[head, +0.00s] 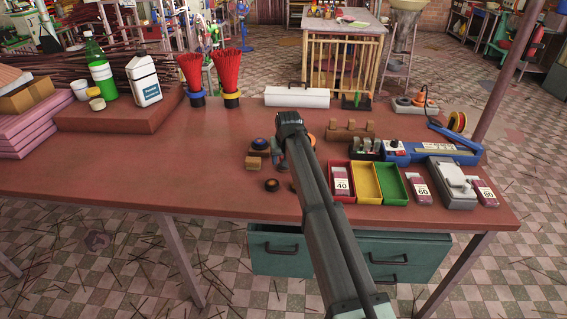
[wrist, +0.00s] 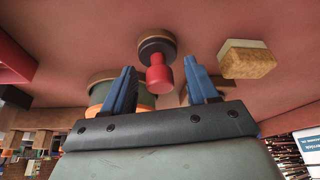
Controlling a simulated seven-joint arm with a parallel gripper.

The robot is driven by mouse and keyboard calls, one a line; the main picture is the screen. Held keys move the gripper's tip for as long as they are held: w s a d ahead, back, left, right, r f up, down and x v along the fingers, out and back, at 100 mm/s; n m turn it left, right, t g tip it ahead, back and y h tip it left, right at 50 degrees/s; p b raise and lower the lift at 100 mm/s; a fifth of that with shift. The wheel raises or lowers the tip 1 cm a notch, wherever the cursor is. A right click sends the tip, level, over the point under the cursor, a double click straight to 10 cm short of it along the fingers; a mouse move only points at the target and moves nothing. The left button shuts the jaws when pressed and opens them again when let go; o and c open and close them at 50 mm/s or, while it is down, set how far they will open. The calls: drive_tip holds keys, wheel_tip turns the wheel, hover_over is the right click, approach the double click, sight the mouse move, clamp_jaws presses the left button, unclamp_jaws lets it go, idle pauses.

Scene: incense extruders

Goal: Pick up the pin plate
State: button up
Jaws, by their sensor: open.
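My gripper (head: 280,163) points down over the middle of the table, left of the red bin. In the wrist view its two blue fingers (wrist: 161,64) are open and apart. A dark round disc with a brown rim (wrist: 156,44) shows just beyond the fingertips, with a red stepped knob (wrist: 159,76) in line with the gap. Small dark discs also show in the head view, one on the table (head: 271,185) and one by the wooden blocks (head: 259,144). I cannot tell for sure which is the pin plate. Nothing is clearly held.
A wooden block (wrist: 247,62) lies right of the fingers in the wrist view. A round grey-green body (wrist: 103,92) is partly hidden behind the left finger. Red (head: 342,199), yellow (head: 366,184) and green (head: 391,185) bins stand right of my arm. The table's left front (head: 130,175) is clear.

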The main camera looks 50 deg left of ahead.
clamp_jaws()
idle(0.4)
drive_tip(key=shift+r, duration=0.15)
wheel_tip(320, 180, up, 8)
drive_tip(key=shift+r, duration=0.2)
drive_tip(key=shift+s+r, duration=0.1)
drive_tip(key=shift+r, duration=0.2)
drive_tip(key=a+r+n+g, duration=0.1)
drive_tip(key=a+n+g, duration=0.2)
drive_tip(key=a+n, duration=0.6)
drive_tip(key=a, duration=0.5)
drive_tip(key=shift+w+a+g, duration=0.25)
drive_tip(key=shift+w+g, duration=0.05)
